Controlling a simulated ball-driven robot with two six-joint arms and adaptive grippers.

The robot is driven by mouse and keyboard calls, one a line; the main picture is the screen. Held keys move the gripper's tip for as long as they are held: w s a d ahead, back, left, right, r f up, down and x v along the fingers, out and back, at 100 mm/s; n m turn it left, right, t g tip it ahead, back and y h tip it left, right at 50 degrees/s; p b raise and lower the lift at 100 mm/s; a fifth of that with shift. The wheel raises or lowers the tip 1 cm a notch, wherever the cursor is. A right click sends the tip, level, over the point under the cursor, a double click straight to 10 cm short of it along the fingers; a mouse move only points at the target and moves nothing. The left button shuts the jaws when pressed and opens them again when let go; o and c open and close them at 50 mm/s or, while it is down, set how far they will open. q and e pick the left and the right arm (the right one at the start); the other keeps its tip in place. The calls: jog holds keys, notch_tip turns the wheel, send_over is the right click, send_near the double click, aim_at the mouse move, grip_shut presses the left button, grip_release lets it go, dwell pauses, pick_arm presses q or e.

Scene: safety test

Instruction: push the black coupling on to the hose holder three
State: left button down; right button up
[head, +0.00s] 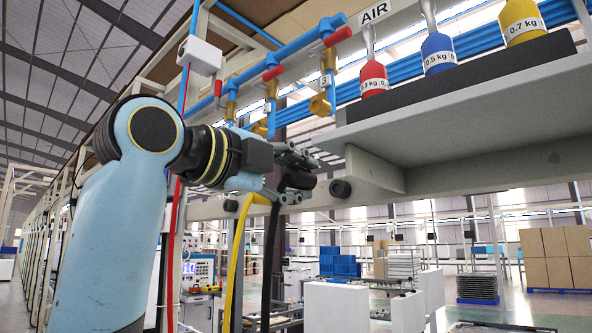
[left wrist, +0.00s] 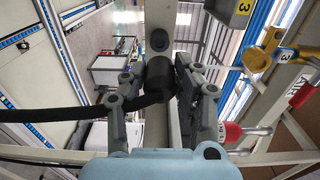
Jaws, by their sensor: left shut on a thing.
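My left gripper (head: 298,180) is shut on the black coupling (head: 300,179), with a finger on each side of it. In the left wrist view the gripper (left wrist: 160,88) grips the coupling (left wrist: 166,82), and a black hose (left wrist: 62,112) runs off to the left. In the head view that hose (head: 269,262) hangs down below the gripper. A round black peg (head: 340,188) sticks out of the pale beam just right of the coupling, apart from it; it is likely hose holder three. The left wrist view shows a round black end (left wrist: 158,40) ahead of the coupling. My right gripper is in neither view.
A yellow hose (head: 238,262) hangs left of the black one. A yellow valve (head: 320,104) with a "3" label hangs from the blue pipe (head: 290,50). A shelf (head: 450,130) with red (head: 373,78), blue (head: 438,53) and yellow (head: 521,22) weights juts out at upper right.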

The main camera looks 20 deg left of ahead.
aim_at(336, 188)
pick_arm(q)
jog(key=shift+w+d, duration=0.1)
jog(key=shift+w, duration=0.1)
jog(key=shift+w+d+f, duration=0.1)
jog(key=shift+w+d, duration=0.1)
jog(key=shift+w, duration=0.4)
jog(key=shift+b+x, duration=0.5)
jog(key=shift+x, duration=1.6)
jog(key=shift+p, duration=0.45)
jog(key=shift+w+d, duration=0.2)
jog(key=shift+w, duration=0.25)
dwell(0.5)
jog(key=c, duration=0.9)
grip_release()
